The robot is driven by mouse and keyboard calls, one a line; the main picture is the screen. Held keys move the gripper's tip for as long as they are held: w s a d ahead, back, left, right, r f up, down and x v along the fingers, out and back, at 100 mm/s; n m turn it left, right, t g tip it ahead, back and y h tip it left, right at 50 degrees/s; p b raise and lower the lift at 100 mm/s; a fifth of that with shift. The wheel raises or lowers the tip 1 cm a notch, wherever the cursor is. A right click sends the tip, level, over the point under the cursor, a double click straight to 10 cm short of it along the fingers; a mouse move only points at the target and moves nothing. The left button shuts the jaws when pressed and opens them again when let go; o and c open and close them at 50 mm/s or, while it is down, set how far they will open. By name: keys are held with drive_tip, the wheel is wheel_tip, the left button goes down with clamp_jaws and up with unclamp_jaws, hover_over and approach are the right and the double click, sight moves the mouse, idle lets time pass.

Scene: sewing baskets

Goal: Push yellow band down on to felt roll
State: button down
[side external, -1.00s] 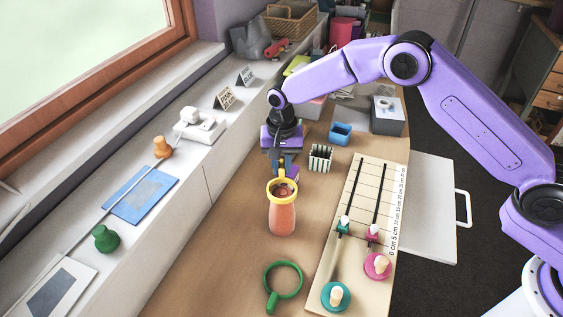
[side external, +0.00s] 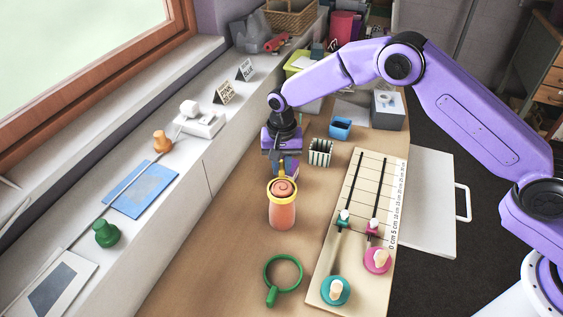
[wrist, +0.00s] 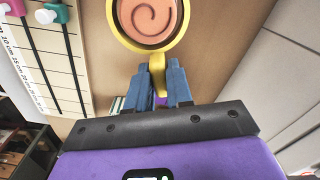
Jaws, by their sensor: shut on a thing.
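The felt roll (side external: 282,217) stands upright on the table, orange-pink with a spiral end on top. The yellow band (side external: 282,202) is around its upper end, and the spiral top shows inside the ring. In the wrist view the band (wrist: 118,40) encircles the spiral end of the roll (wrist: 148,18). My gripper (side external: 283,172) is at the far side of the roll, shut on the band's short yellow tab. In the wrist view the blue fingers (wrist: 157,72) hold that tab between them. The roll's far side is hidden.
A green ring with a handle (side external: 269,292) lies in front of the roll. A slider board (side external: 345,255) with teal and pink knobs lies to the right. A striped cup (side external: 320,153) and a blue box (side external: 340,128) stand behind. Bare table is left of the roll.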

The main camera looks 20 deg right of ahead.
drive_tip(key=shift+f, duration=2.05)
drive_tip(key=c, duration=0.9)
unclamp_jaws()
drive_tip(key=shift+c, duration=0.2)
drive_tip(key=shift+r, duration=0.1)
wheel_tip(320, 180, up, 17)
drive_tip(key=shift+r, duration=0.15)
